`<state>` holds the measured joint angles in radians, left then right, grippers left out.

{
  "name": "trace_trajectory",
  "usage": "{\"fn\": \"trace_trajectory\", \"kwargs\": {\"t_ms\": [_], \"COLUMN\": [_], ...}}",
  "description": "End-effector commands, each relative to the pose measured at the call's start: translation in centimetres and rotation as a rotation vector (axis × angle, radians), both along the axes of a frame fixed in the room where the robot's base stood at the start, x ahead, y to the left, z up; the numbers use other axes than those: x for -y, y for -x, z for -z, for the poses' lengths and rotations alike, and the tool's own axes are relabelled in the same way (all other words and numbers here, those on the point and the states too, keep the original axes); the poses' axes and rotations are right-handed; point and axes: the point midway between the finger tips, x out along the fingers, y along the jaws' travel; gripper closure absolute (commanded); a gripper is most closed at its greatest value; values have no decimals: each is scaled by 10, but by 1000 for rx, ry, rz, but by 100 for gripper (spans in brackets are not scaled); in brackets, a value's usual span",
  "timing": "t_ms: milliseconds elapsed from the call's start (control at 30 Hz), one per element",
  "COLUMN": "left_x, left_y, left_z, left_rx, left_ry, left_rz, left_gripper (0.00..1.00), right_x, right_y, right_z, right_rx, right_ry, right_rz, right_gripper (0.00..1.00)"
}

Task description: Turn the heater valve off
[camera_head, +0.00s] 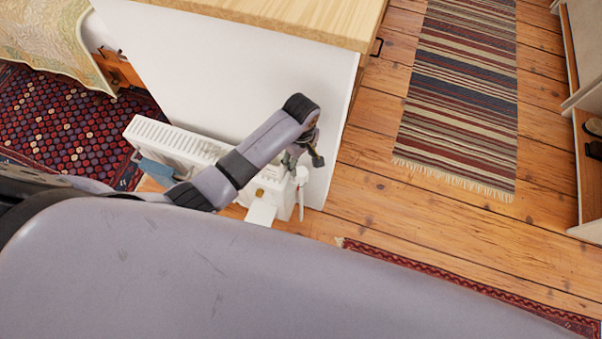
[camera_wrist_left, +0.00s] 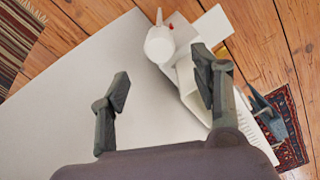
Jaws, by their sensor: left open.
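The white heater (camera_head: 178,140) stands beside a white cabinet side panel in the head view, partly hidden by my left arm. Its white valve (camera_head: 301,175) is at the heater's right end. My left gripper (camera_head: 306,152) is at or just above the valve there; its fingers are small and partly hidden. In the left wrist view, the round white valve head (camera_wrist_left: 159,45) with a small red mark lies just beyond the fingertips, roughly between them in the picture. The left gripper (camera_wrist_left: 163,70) is open, with nothing between its fingers. The heater (camera_wrist_left: 188,88) is partly behind the right finger. My right gripper is not visible.
The white cabinet (camera_head: 215,60) with a wooden top stands close to the heater and gripper. A bed (camera_head: 50,40) is at upper left. Wooden floor (camera_head: 400,210) and a striped rug (camera_head: 462,90) are clear at right.

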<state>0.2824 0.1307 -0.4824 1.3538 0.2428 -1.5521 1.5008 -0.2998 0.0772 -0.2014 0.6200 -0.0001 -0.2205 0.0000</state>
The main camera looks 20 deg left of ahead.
Motion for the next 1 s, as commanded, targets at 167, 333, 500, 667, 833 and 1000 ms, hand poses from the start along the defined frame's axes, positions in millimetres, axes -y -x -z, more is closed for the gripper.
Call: {"fn": "trace_trajectory", "kwargs": {"t_ms": [167,333,500,667,833,1000], "left_x": [0,0,1,1,1,1], "left_y": [0,0,0,0,0,0], "left_z": [43,76,97,105,106,106], "left_rx": [-1,-1,0,2,2,2], "left_ry": [-2,0,1,1,1,1], "left_rz": [1,1,2,2,2,2], "left_gripper": [42,42,42,42,42,47], "right_x": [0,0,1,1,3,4], "right_y": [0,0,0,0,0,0], "right_z": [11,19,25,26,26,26], "right_rx": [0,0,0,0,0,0], "right_ry": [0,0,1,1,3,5], "right_rz": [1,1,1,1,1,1], "right_gripper": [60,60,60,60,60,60]}}
